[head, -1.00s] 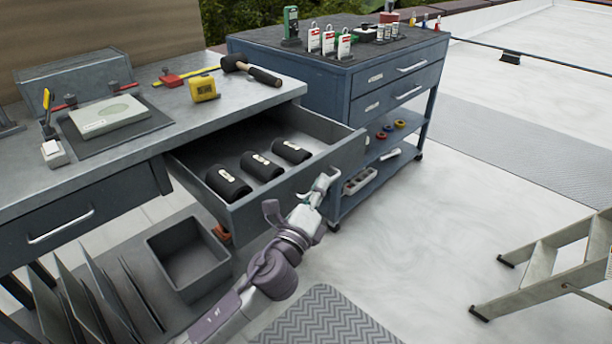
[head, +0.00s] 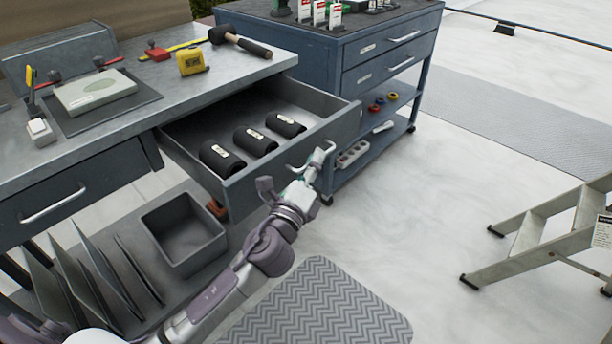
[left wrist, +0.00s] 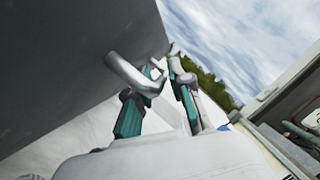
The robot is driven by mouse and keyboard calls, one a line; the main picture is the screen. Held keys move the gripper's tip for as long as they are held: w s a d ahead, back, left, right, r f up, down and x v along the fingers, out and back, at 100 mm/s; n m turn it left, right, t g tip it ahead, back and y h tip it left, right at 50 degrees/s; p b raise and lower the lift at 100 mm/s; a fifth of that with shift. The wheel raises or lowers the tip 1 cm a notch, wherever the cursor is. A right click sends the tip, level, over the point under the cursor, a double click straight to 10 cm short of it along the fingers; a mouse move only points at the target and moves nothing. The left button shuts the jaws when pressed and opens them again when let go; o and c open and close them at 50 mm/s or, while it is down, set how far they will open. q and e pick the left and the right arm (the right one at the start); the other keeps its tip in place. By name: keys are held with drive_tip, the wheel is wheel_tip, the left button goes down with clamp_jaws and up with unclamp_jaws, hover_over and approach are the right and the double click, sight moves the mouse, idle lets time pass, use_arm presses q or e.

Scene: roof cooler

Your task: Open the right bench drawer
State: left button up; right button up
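The right bench drawer (head: 290,163) is pulled well out from under the bench top in the head view. Three dark rolled items with pale labels (head: 255,141) lie inside it. Its light bar handle (head: 328,148) is on the drawer front, near the right end. My left gripper (head: 315,164) is at this handle. In the left wrist view, the handle (left wrist: 127,73) curves close by the left finger, and a gap shows between the two fingers (left wrist: 165,78). The left gripper looks open, with the handle at its fingertips. My right gripper is not in view.
The left drawer (head: 60,205) is closed. A grey bin (head: 183,232) and upright panels stand on the lower shelf. A blue cart (head: 375,75) stands behind the open drawer. A step ladder (head: 540,235) is at right. The floor between is clear, with a grey mat (head: 320,305).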

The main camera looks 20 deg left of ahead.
use_arm(q)
drive_tip(key=v, duration=1.1)
drive_tip(key=shift+s, duration=0.3)
drive_tip(key=shift+f, duration=0.1)
